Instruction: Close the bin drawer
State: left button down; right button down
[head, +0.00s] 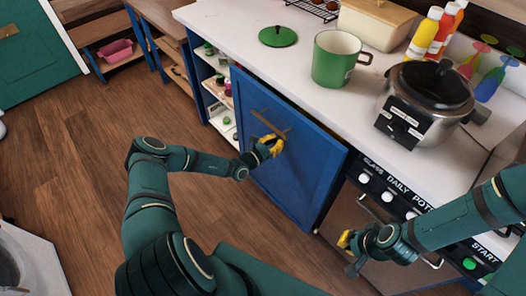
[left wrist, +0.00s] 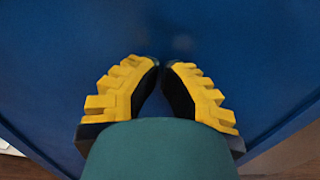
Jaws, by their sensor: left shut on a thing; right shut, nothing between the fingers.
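The bin drawer is the blue front (head: 310,169) under the counter, between the open shelves and the oven. Its brass-coloured bar handle (head: 265,121) is on the upper part of the front. In the left wrist view, the fingers (left wrist: 161,68) point at the blue front; the handle is hidden there. My right gripper (head: 344,241) is shut and empty, in front of the oven.
The white counter (head: 285,85) holds a green pot (head: 335,62), a green lid (head: 278,36), a pressure cooker (head: 428,98) and bottles (head: 424,35). The oven (head: 350,215) with its handle is right of the drawer. The wooden floor (head: 75,135) at left is clear.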

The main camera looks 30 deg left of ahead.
pick_arm(q)
jog(key=b+x, duration=0.1)
jog(key=x, duration=0.4)
jog(key=shift+w+d+f, duration=0.1)
jog(key=shift+w+d, duration=0.05)
jog(key=shift+w, duration=0.35)
pick_arm(e)
jog(key=shift+f, duration=0.55)
pick_arm(q)
jog(key=shift+r, duration=0.25)
